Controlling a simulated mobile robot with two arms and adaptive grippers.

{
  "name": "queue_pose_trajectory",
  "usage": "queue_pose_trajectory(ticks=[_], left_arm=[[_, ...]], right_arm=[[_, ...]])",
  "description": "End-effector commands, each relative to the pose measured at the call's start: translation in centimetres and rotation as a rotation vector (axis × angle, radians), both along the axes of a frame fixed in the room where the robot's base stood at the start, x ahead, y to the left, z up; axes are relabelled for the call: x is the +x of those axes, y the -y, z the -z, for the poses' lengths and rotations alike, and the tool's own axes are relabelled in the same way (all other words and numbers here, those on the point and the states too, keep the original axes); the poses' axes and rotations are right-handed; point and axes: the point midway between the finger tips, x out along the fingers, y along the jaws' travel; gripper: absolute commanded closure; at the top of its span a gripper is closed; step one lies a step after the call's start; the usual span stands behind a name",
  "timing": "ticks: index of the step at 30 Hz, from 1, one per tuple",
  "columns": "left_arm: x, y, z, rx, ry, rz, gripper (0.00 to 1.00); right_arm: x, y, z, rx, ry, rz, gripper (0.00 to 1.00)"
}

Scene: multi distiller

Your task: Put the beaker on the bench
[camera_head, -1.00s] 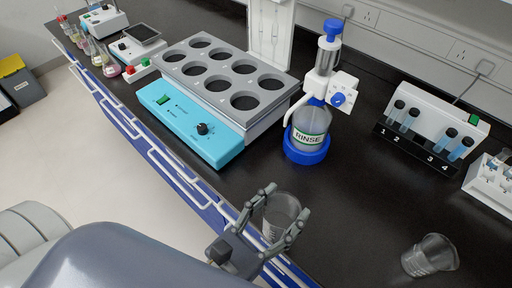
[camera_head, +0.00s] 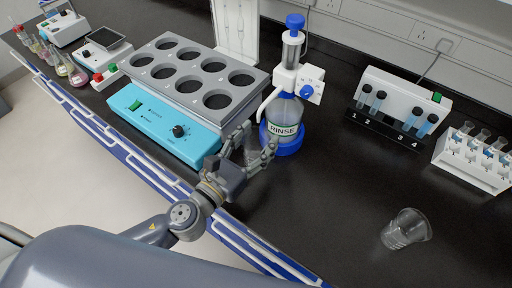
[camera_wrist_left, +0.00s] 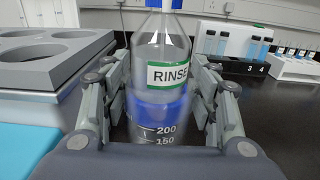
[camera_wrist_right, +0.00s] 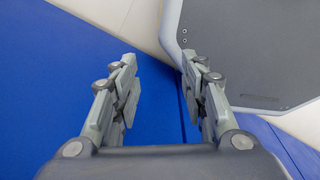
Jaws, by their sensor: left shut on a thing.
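A clear beaker (camera_wrist_left: 158,134) with marks 150 and 200 is between the fingers of my left gripper (camera_head: 258,138). The gripper is shut on it; in the head view the fingers partly hide the beaker (camera_head: 257,160). It is in front of the rinse bottle (camera_head: 287,118), close to it; I cannot tell whether its base touches the black bench (camera_head: 320,200). A second clear beaker (camera_head: 406,229) is on the bench at the right. My right gripper (camera_wrist_right: 163,65) is open and empty in the right wrist view, over a blue surface.
A grey block with round holes (camera_head: 192,72) on a turquoise-fronted unit (camera_head: 160,125) stands left of the bottle. A white unit with blue tubes (camera_head: 400,100) and a tube rack (camera_head: 472,160) stand at the right. The bench between bottle and second beaker is clear.

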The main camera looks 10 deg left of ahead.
Motion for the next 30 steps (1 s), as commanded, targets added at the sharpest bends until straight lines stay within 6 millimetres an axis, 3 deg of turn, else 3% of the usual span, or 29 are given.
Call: queue_pose_trajectory(ticks=[10, 23, 24, 26, 30], left_arm=[[-0.1, 0.0, 3.5, 0.001, 0.002, 0.000, 0.71], [-0.1, 0.0, 3.8, 0.001, 0.000, -0.001, 0.71], [-0.1, 0.0, 3.8, 0.001, 0.000, -0.001, 0.41], [-0.1, 0.0, 3.7, 0.001, 0.000, -0.001, 0.28], [-0.1, 0.0, 3.7, 0.001, -0.001, -0.001, 0.26]], right_arm=[[-0.2, -0.6, 3.9, 0.007, -0.005, 0.001, 0.60], [-0.6, -0.8, 4.2, 0.008, -0.010, 0.000, 0.60], [-0.6, -0.7, 4.1, 0.008, -0.010, 0.000, 0.60], [-0.6, -0.7, 4.1, 0.007, -0.010, -0.001, 0.60], [-0.6, -0.4, 4.1, 0.005, -0.010, -0.001, 0.60]])
